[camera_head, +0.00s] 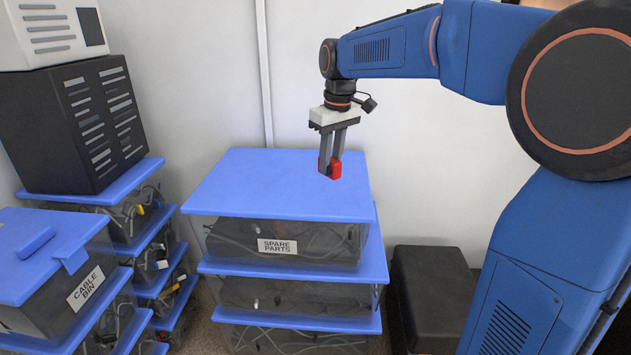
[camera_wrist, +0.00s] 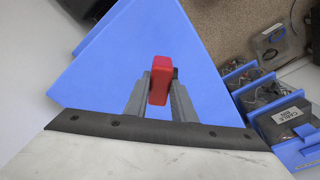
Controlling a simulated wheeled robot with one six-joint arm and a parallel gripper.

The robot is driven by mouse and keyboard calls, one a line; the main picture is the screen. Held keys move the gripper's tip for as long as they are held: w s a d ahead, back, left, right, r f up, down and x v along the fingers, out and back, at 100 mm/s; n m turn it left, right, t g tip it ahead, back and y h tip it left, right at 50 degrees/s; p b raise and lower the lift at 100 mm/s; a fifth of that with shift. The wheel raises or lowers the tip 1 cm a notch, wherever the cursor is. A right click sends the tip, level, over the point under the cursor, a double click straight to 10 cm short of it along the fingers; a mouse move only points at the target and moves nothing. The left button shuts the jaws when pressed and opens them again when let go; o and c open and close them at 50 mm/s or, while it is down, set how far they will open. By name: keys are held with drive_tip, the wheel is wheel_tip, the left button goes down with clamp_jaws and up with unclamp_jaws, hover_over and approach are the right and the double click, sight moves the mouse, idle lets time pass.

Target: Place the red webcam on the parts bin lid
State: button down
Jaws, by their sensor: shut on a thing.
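The red webcam (camera_head: 331,168) is between the fingers of my gripper (camera_head: 330,160), which is shut on it. In the wrist view the webcam (camera_wrist: 159,80) sits at the fingertips of my gripper (camera_wrist: 158,88), with a dark part on its right side. The blue parts bin lid (camera_head: 260,182) tops a clear bin (camera_head: 300,245) labelled SPARE PARTS. The webcam appears over the right part of this lid. I cannot tell whether it touches the lid. The lid also fills much of the wrist view (camera_wrist: 110,60).
Left of the bin stack, a CABLE BIN (camera_head: 60,290) with a blue lid stands near other bins. A black case (camera_head: 75,125) stands behind it. A dark box (camera_head: 432,290) stands right of the stack. The lid's visible top is otherwise clear; a white wall is behind.

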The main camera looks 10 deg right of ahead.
drive_tip(key=shift+f, duration=3.2)
drive_tip(key=c, duration=1.5)
unclamp_jaws()
drive_tip(key=shift+f, duration=0.1)
